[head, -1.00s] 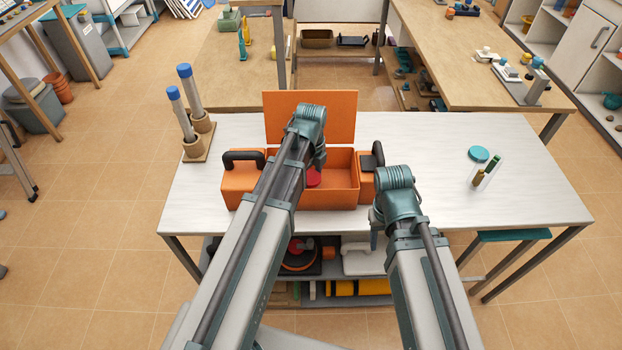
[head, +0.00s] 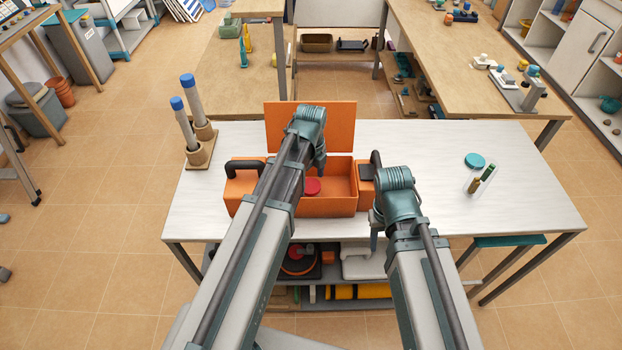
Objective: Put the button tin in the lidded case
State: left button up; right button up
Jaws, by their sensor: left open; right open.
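The orange lidded case (head: 328,207) stands on the white table with its lid (head: 340,125) raised at the back. A red round tin (head: 312,187), which may be the button tin, lies inside the open middle compartment. A teal round tin or lid (head: 475,160) lies on the table at the right; I cannot tell which of the two is the button tin. My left gripper (head: 319,170) is open above the case, just behind the red tin, its fingers partly hidden by my arm. My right gripper (head: 375,235) is open at the table's front edge, right of the case.
A wooden holder (head: 200,158) with two blue-topped tubes stands at the table's left. Small bottles (head: 481,179) lie near the teal disc. The tabletop between the case and the disc is clear. A loaded shelf (head: 335,272) is below the table.

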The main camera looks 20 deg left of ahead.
aim_at(311, 186)
pick_arm(q)
notch_tip(311, 186, up, 9)
jog(key=p, duration=0.8)
jog(key=s+d+n+y, duration=0.1)
jog(key=s+d+n, duration=0.9)
jog(key=s+n, duration=0.5)
jog(key=shift+d+n, duration=0.35)
jog(key=shift+n, duration=1.55)
jog(key=shift+s, duration=0.1)
